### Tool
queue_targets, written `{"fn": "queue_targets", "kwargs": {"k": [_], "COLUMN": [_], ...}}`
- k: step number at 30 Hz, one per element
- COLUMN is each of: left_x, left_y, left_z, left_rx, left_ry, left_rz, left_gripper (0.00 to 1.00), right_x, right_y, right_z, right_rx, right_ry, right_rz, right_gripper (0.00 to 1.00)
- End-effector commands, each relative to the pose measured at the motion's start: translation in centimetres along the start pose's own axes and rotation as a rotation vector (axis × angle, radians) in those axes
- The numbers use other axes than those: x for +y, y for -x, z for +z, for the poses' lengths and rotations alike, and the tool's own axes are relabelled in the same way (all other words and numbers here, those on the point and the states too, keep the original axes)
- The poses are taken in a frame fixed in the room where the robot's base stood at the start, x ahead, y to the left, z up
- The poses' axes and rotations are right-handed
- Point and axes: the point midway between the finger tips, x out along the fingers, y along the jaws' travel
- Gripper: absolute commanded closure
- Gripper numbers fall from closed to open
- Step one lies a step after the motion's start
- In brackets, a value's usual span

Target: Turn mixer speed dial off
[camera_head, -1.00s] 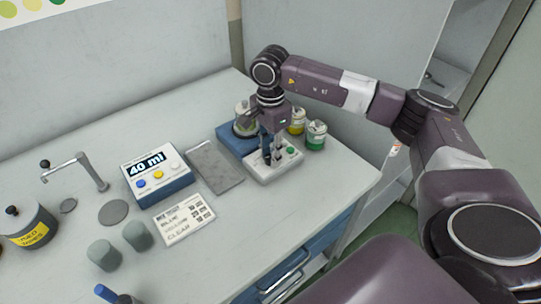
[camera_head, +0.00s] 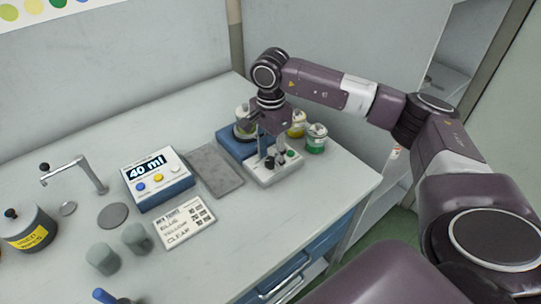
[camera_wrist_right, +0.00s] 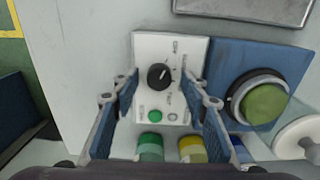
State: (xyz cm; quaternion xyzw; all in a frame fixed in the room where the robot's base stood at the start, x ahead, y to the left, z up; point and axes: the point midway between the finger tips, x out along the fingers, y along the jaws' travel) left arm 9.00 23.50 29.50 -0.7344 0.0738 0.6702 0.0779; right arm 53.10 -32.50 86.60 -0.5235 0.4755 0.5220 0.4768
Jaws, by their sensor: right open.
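The mixer's speed dial (camera_wrist_right: 158,77) is a round black knob with a light pointer line on a white control panel (camera_wrist_right: 146,47). In the right wrist view the line points up and to the right; the small print around it is too small to read. A green button (camera_wrist_right: 155,115) is below the dial. My right gripper (camera_wrist_right: 160,82) is open, with one finger on each side of the dial in that view, apart from it. In the head view the right gripper (camera_head: 271,143) is over the panel (camera_head: 263,178). My left gripper does not show.
The blue mixer base (camera_head: 232,147) carries a jar (camera_wrist_right: 265,103). Green-labelled (camera_head: 316,139) and yellow-labelled (camera_head: 297,124) jars stand close behind the panel. A grey mat (camera_head: 214,171) and a dispenser reading 40 ml (camera_head: 158,181) are to the left. The front right table corner is clear.

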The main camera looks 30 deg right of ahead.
Motion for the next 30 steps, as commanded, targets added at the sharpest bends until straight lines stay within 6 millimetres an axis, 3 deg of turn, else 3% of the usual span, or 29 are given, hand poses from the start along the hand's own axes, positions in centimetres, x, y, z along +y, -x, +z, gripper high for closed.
{"fn": "queue_targets", "kwargs": {"k": [7, 21, 30], "left_x": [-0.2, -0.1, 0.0], "left_y": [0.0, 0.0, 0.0], "left_z": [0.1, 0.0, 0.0], "left_rx": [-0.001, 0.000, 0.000], "left_ry": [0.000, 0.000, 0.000], "left_rz": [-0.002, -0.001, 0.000], "left_gripper": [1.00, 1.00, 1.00], "right_x": [0.0, -0.1, 0.0], "right_y": [1.4, 10.5, 12.0], "right_z": [0.0, 0.0, 0.0], "right_rx": [-0.001, 0.000, -0.001], "right_ry": [0.000, 0.000, 0.000], "right_rz": [0.000, -0.002, 0.000], "right_gripper": [0.59, 0.59, 0.59]}}
